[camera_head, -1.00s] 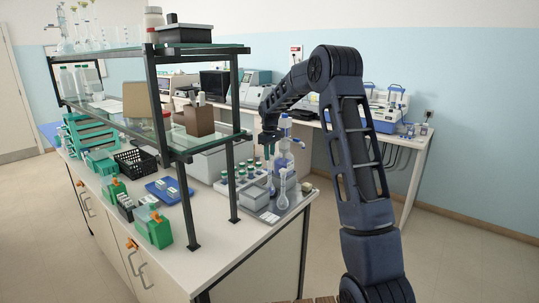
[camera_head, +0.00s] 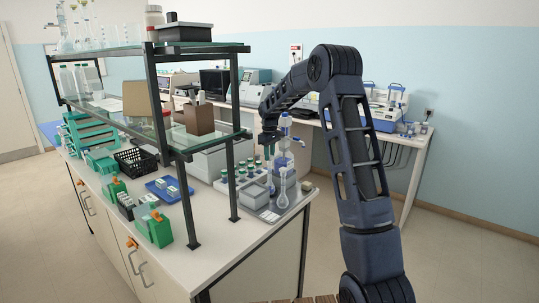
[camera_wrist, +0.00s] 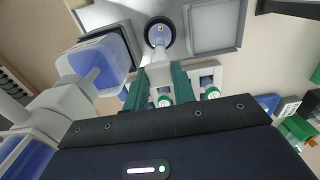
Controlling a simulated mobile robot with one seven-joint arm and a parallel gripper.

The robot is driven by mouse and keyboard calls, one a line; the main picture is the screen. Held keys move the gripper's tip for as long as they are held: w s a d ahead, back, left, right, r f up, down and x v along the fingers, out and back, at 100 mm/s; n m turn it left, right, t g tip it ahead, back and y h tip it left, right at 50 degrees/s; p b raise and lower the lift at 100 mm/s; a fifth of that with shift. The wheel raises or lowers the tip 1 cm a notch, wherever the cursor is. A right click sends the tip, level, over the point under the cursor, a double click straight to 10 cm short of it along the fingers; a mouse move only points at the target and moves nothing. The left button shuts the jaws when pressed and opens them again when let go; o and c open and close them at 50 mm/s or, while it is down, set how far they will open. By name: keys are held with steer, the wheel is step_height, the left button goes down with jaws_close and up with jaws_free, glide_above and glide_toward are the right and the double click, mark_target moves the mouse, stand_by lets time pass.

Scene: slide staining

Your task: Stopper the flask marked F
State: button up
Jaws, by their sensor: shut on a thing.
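My gripper (camera_wrist: 159,76) has green fingers and is shut on a small pale piece, probably the stopper (camera_wrist: 158,70), mostly hidden between the fingertips. In the head view my gripper (camera_head: 269,152) hangs above the back right of the bench. A clear flask with a long neck (camera_head: 283,188) stands at the bench's right end, below my gripper.
A rack of green-capped vials (camera_head: 246,173) stands left of the flask. A grey open tray (camera_wrist: 214,28) lies right of the flask mouth. A shelf post (camera_head: 232,180) rises nearby.

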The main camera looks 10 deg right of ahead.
steer(key=shift+f, duration=0.25)
stand_by(0.6)
steer(key=o, duration=1.5)
steer(key=shift+r, duration=0.1)
steer(key=shift+r, duration=2.9)
jaws_close()
